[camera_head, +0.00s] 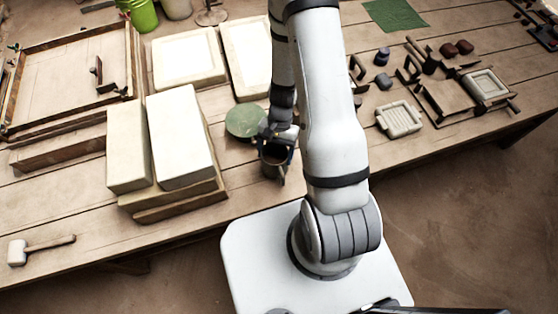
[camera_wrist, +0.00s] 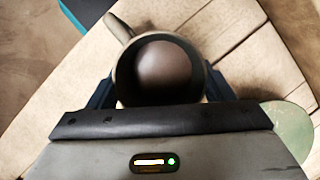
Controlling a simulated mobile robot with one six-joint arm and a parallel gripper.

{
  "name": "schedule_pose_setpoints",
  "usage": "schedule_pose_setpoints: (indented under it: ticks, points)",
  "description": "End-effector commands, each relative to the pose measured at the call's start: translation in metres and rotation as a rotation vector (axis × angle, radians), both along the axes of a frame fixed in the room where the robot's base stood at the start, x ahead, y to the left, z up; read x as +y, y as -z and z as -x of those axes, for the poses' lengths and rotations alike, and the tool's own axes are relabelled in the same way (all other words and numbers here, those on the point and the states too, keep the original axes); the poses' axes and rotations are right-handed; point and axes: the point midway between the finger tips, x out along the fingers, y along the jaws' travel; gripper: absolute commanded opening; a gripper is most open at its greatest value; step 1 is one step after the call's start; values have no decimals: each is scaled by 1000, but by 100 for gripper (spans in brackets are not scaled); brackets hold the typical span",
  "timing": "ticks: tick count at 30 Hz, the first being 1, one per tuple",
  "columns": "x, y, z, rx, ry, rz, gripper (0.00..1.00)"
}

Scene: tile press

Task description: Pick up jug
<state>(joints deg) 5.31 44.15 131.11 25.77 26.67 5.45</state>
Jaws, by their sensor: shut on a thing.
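The jug (camera_head: 271,170) is a dark, round, open-topped vessel at the table's front edge in the head view, partly covered by my gripper (camera_head: 279,133). In the wrist view the jug (camera_wrist: 165,66) is seen from above, with its round mouth facing the camera and its handle (camera_wrist: 118,27) pointing to the upper left. The fingers of my gripper (camera_wrist: 160,92) lie on either side of the jug and are shut on it. The jug looks upright. I cannot tell whether its base touches the table.
A round green disc (camera_head: 245,121) lies just behind and left of the jug. Pale blocks (camera_head: 183,140) on boards stand to the left, and a mallet (camera_head: 40,248) lies at front left. Small tools and a white soap-like tray (camera_head: 399,119) lie to the right on the wooden table (camera_head: 235,180).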

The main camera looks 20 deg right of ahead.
Motion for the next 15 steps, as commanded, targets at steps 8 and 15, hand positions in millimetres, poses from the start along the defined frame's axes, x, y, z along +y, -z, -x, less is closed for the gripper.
schedule_pose_setpoints:
  ticks: [8, 15]
  points:
    - [0, 0, 0, 0, 0, 0, 14]
    - [0, -8, 0, -1, -1, -1, 14]
